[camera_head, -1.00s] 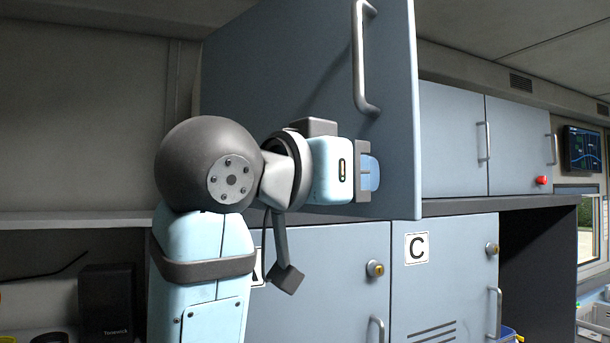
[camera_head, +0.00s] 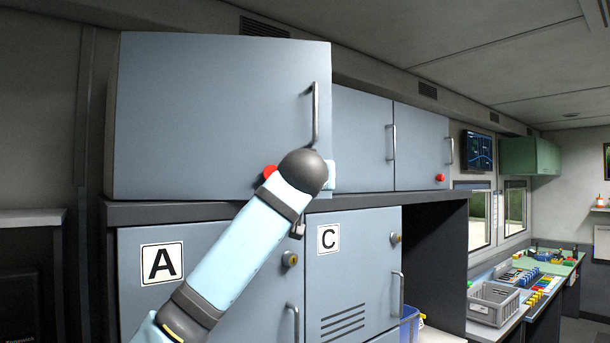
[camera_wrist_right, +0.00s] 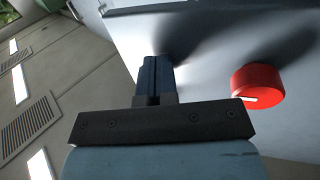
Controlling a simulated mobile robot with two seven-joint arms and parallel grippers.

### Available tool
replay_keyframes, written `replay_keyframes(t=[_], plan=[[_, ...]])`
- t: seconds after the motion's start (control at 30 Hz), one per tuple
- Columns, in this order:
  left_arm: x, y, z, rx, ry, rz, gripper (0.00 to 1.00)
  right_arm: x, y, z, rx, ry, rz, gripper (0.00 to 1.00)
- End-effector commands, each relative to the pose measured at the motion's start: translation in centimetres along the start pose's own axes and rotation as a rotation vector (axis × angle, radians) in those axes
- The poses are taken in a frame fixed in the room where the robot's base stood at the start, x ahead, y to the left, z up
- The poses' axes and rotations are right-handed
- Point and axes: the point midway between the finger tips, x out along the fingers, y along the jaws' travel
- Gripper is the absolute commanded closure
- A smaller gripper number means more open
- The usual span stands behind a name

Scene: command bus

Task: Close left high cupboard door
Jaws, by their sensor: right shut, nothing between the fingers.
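The left high cupboard door (camera_head: 215,110) is a grey-blue panel with a vertical handle (camera_head: 315,115) near its right edge. It stands partly open, its right edge out in front of the neighbouring cupboard fronts. A red knob (camera_head: 269,171) sits low on it, partly behind my arm. My right arm crosses up to the door's lower right corner; its gripper is mostly hidden there behind a dark joint. In the right wrist view my right gripper (camera_wrist_right: 155,62) is shut and empty, its fingers close to the door surface (camera_wrist_right: 215,45); contact is unclear. The red knob (camera_wrist_right: 257,82) is beside them.
Shut high cupboards (camera_head: 362,140) continue to the right. Below are lockers marked A (camera_head: 215,265) and C (camera_head: 370,260), with a dark ledge (camera_head: 160,213) above them. A worktop with a grey crate (camera_head: 493,303) lies further right.

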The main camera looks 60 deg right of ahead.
Motion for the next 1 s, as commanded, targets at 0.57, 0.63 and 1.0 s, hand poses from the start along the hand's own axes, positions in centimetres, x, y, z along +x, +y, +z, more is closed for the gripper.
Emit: replay_keyframes(t=[0.57,0.63,1.0], plan=[[0.4,0.0,0.7,0.0,-0.003,0.001,1.0,12.2,-4.7,0.0,-0.003,-0.001,-0.328,1.0],[0.4,0.0,0.7,0.0,-0.003,0.001,1.0,12.9,-5.1,0.0,-0.003,0.0,-0.348,1.0],[0.4,0.0,0.8,0.0,-0.004,0.001,1.0,14.0,-5.9,0.0,-0.002,0.0,-0.383,1.0]])
